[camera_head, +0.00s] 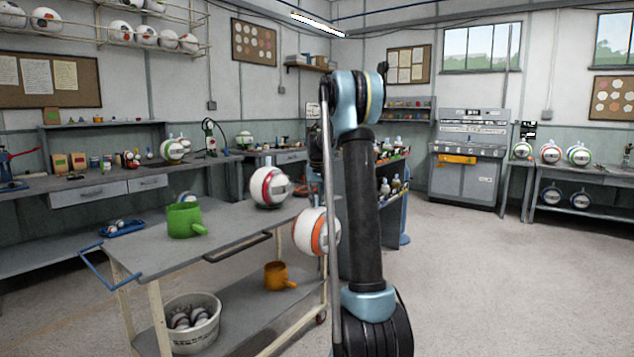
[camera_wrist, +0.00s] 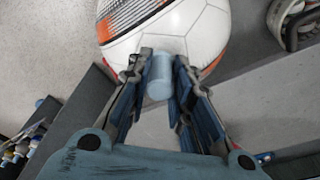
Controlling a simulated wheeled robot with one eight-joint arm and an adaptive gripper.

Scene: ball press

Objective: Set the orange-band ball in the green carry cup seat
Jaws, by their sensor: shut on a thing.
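In the wrist view the ball (camera_wrist: 180,38) fills the top middle. My gripper (camera_wrist: 160,75) is shut on the light-blue stub (camera_wrist: 159,84) that sticks out of the ball.
A red-band ball (camera_head: 269,187) sits on the cart top (camera_head: 150,255) between cup and held ball. An orange cup (camera_head: 277,275) and a white bucket of balls (camera_head: 192,333) are on the lower shelf. A blue cart handle (camera_head: 108,268) juts left. Floor at right is clear.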

